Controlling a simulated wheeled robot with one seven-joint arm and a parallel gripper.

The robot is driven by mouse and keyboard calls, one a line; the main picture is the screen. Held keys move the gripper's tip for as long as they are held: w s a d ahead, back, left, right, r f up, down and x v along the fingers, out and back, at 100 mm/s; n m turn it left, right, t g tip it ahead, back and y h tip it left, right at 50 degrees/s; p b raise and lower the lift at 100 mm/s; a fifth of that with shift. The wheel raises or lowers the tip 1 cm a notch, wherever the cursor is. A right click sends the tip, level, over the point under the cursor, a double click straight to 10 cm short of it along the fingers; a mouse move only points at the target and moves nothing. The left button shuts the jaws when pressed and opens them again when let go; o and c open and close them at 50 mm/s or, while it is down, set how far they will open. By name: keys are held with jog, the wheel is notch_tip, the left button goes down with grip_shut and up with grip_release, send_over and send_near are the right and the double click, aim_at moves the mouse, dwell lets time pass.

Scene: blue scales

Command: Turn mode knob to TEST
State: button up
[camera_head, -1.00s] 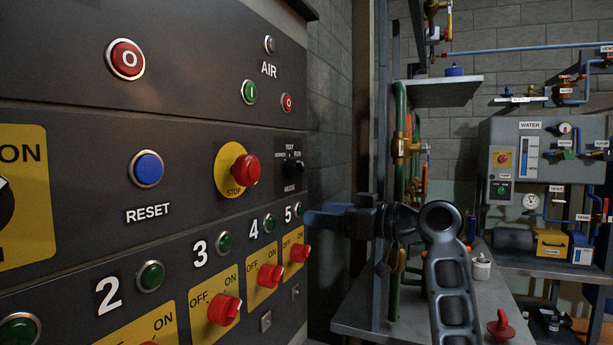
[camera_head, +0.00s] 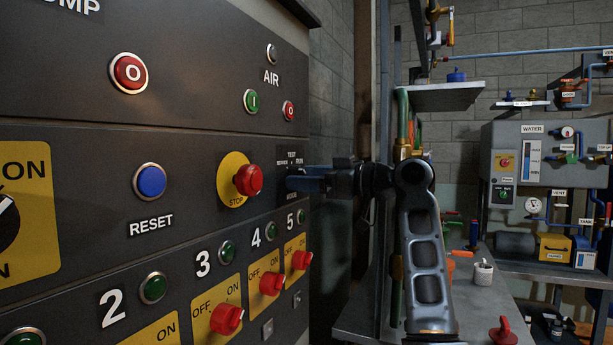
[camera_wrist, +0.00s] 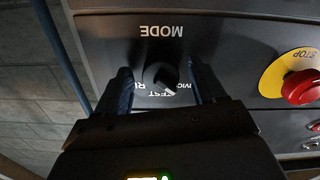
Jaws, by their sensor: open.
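The black mode knob (camera_wrist: 158,74) sits on the dark panel, shown upside down in the wrist view, with the MODE label (camera_wrist: 161,31) above it there.
A red STOP button (camera_head: 248,180) on a yellow disc lies left of the knob in the head view. Red OFF/ON knobs (camera_head: 271,283) run below, and green (camera_head: 251,100) and red (camera_head: 288,110) air buttons above.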

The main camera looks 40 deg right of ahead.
jog(key=shift+w, duration=0.15)
jog(key=shift+c, duration=0.2)
jog(key=c, duration=1)
jog(key=shift+a+m+p, duration=0.1)
jog(key=shift+m+p, duration=0.2)
jog(key=m+p, duration=0.1)
jog(key=m, duration=0.1)
jog(key=m+p, duration=0.2)
jog(key=shift+r+m, duration=0.2)
jog(key=shift+m, duration=0.1)
jog(key=shift+a+f+m+p, duration=0.1)
jog(key=shift+m+p, duration=1.8)
jog(key=shift+m, duration=0.3)
